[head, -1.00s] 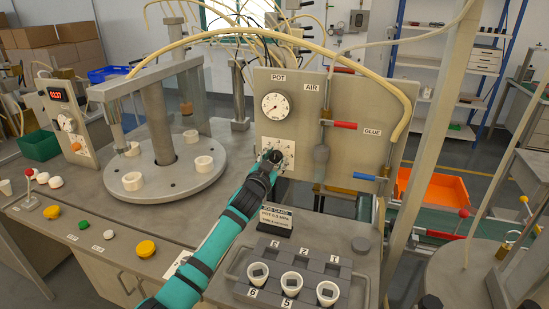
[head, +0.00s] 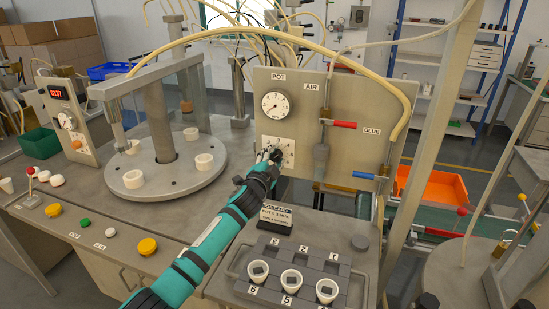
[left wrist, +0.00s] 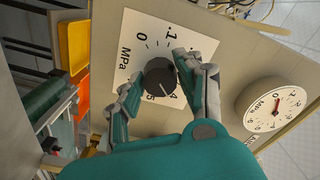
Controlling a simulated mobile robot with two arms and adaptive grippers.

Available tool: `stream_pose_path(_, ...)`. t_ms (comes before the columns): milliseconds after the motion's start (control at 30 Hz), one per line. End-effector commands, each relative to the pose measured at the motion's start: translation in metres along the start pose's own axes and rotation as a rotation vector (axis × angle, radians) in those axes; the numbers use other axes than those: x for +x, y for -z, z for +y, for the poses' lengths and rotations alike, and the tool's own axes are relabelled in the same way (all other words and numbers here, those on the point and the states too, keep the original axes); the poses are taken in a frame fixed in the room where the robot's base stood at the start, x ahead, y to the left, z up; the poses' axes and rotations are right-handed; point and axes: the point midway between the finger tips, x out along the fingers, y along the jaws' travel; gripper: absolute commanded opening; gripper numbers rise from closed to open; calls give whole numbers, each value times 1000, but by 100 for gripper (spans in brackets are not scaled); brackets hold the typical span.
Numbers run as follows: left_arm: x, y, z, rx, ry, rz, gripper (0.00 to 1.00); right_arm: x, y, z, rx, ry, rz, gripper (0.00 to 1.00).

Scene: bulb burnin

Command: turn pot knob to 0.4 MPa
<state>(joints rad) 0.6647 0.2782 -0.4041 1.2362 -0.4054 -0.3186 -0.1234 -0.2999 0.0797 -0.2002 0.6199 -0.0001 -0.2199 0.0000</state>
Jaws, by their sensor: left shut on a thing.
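The dark grey pot knob (left wrist: 159,76) sits on a white MPa scale plate (left wrist: 146,40) on the upright panel, below the POT gauge (head: 276,105). In the left wrist view the gripper (left wrist: 163,82) is shut on the knob, a finger on each side. The knob's pale pointer line lies toward the numeral 4; fingers and palm hide part of the scale. The gauge also shows in the left wrist view (left wrist: 272,108). My right gripper is not in view.
Red (head: 344,125) and blue (head: 364,176) valve handles are on the panel to the right. A job card (head: 276,216) and a grey rack (head: 312,259) with white cups stand below. A round turntable (head: 167,185) is at left. An orange bin (head: 440,190) is behind right.

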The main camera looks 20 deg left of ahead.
Motion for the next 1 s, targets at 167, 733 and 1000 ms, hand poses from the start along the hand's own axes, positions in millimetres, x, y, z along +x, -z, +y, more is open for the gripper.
stream_pose_path(167, 0, 0, -1, 13, 1, 1, 4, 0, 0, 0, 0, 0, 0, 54)
stream_pose_path(733, 0, 0, -1, 11, 1, 1, 59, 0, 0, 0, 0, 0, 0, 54)
stream_pose_path(1000, -4, 0, 0, 11, 1, 1, 59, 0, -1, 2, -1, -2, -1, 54)
